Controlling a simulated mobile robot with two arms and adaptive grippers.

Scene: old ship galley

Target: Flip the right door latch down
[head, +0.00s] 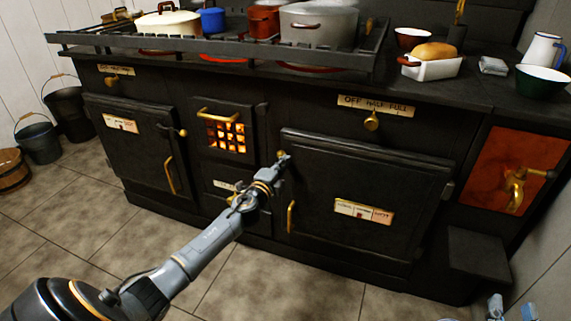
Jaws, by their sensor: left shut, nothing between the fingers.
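The right oven door (365,190) is black, with a label plate, and looks closed. Its latch (282,156) is a small dark piece at the door's upper left edge, partly hidden by my gripper. I cannot tell its exact angle. My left gripper (276,172) is shut and empty, at or just below the latch; I cannot tell whether they touch. A brass handle (291,217) stands upright lower on the same door edge. Parts of my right gripper (511,307) show at the bottom right edge, mostly cut off, far from the latch.
A glowing fire grate (226,136) lies between the doors. A copper panel with a brass tap (516,186) is at the right. Pots (318,25) stand on the railed stove top. The tiled floor in front is clear.

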